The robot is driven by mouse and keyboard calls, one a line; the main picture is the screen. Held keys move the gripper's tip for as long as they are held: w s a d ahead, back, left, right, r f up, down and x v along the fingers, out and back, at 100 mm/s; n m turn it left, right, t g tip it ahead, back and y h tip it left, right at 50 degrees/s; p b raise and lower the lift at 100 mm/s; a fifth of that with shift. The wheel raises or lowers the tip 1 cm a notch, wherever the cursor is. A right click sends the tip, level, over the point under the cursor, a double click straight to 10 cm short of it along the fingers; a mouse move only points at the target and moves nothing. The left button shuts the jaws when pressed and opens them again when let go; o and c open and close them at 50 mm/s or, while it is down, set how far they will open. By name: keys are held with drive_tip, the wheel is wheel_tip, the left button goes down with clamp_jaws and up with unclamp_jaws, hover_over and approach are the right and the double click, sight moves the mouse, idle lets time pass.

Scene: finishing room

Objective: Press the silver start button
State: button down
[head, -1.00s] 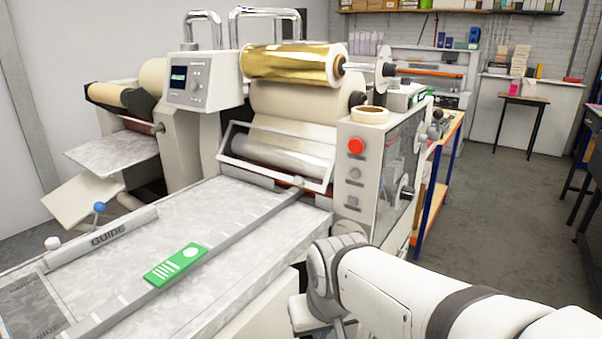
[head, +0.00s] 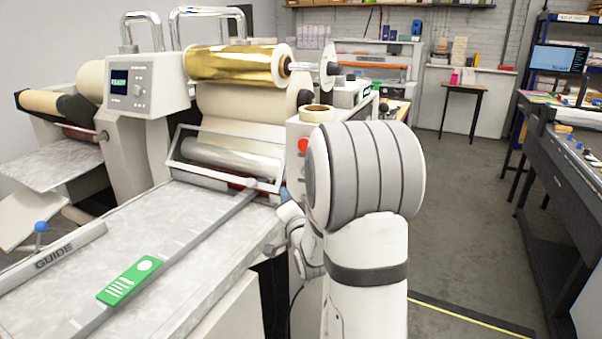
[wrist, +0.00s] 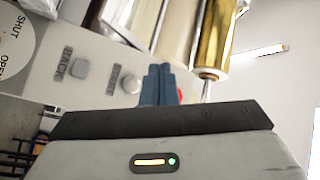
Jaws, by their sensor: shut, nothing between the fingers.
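In the wrist view, a round silver button (wrist: 131,84) sits on the machine's pale side panel, with a label beside it too small to read surely. A squarer grey button (wrist: 79,68) marked BACK is to its left. A red button (wrist: 180,96) is to its right, partly covered by my fingers; its edge also shows in the head view (head: 303,146). My gripper (wrist: 158,70) is shut and empty, its dark blue fingertips in front of the panel between the silver and red buttons. Contact cannot be told. In the head view my arm hides the silver button.
The laminating machine's feed table (head: 165,255) carries a green card (head: 130,280) and a guide bar (head: 60,248). A gold foil roll (head: 235,65) is above the panel. A dark bench (head: 545,150) stands at the right, with open floor (head: 450,220) between.

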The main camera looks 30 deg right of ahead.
drive_tip(key=shift+d+r+t, duration=0.2)
drive_tip(key=shift+t, duration=0.1)
drive_tip(key=w+d+p, duration=0.1)
drive_tip(key=w+d, duration=0.4)
drive_tip(key=d, duration=0.2)
drive_tip(key=shift+w+p, duration=0.2)
drive_tip(key=shift+p, duration=0.2)
idle(2.0)
